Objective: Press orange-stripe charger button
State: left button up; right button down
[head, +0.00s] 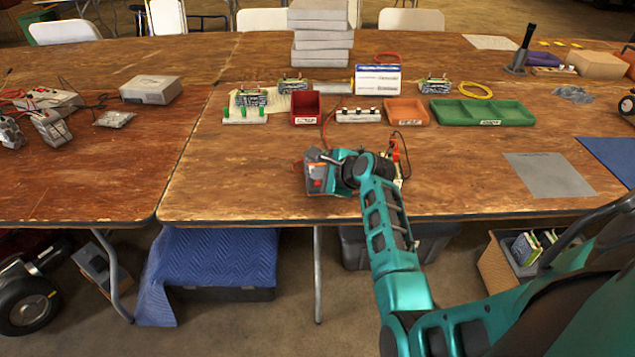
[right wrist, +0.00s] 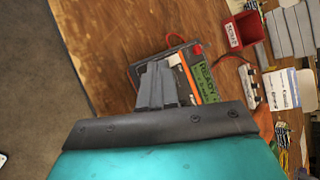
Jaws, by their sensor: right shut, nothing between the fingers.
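The orange-stripe charger (head: 317,186) sits near the front edge of the wooden table, partly covered by my right gripper (head: 323,157). In the right wrist view the charger (right wrist: 181,49) is a dark box with an orange stripe and a green panel reading READY. My right gripper (right wrist: 157,68) is shut and empty, its grey fingertips over the charger's face. I cannot tell whether they touch it. I cannot make out the button; the fingers hide part of the face. My left gripper is not in view.
Red and black leads (head: 396,151) lie just right of my gripper. Behind stand a red bin (head: 306,108), a white power strip (head: 358,115), an orange tray (head: 406,112) and a green tray (head: 482,113). A grey mat (head: 549,175) lies right.

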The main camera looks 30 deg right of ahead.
dwell(1.1)
jog(key=shift+f, duration=0.15)
jog(key=shift+w+f, duration=0.1)
jog(key=shift+f, duration=0.2)
dwell(0.6)
jog(key=shift+f, duration=0.4)
dwell(0.4)
jog(key=shift+r, duration=0.1)
jog(key=shift+r+p, duration=0.7)
jog(key=shift+p, duration=0.6)
